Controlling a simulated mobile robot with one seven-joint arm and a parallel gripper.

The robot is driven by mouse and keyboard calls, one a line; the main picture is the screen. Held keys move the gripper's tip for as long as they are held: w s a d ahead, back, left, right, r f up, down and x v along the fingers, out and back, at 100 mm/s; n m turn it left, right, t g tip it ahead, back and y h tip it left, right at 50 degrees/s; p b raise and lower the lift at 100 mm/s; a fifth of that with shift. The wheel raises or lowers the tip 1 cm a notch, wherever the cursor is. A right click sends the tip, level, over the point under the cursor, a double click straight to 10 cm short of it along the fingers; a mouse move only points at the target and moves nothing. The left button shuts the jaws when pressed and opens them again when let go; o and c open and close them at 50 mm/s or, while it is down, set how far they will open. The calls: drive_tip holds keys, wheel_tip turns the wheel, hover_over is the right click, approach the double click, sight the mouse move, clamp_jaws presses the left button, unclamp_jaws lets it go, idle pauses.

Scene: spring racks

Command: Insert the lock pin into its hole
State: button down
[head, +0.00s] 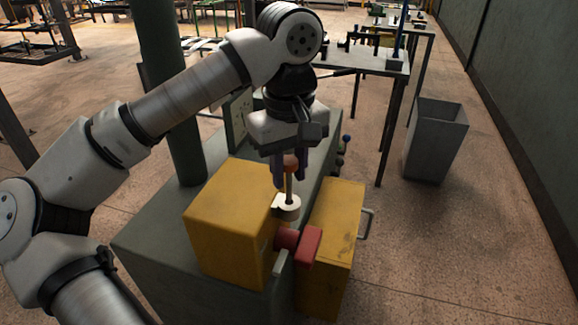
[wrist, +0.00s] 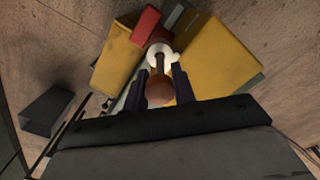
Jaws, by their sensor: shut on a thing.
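The lock pin has an orange-brown ball knob (head: 291,162) and a thin dark shaft below it. It stands about upright in the head view, and its knob (wrist: 160,92) shows between the fingers in the wrist view. My gripper (head: 290,175) points down and is shut on the knob. A white round collar (head: 287,207) sits between two yellow blocks, and it also shows in the wrist view (wrist: 161,49). The shaft's lower end meets the collar in both views. I cannot tell how deep it sits, and the hole itself is hidden.
A large yellow block (head: 222,222) stands left of the collar and a yellow box (head: 333,235) with a handle stands right. A red block (head: 308,245) is just in front. All are at a green-grey bench (head: 150,238). A grey bin (head: 436,140) stands on the floor at right.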

sight(289, 199)
drive_tip(key=shift+f+b, duration=1.75)
drive_tip(key=shift+f, duration=0.55)
drive_tip(key=c, duration=1.1)
unclamp_jaws()
drive_tip(key=shift+r, duration=0.1)
drive_tip(key=shift+o, duration=0.2)
drive_tip(key=shift+r, duration=0.1)
wheel_tip(289, 199, up, 14)
drive_tip(key=shift+f+p, duration=0.15)
drive_tip(key=shift+p, duration=0.5)
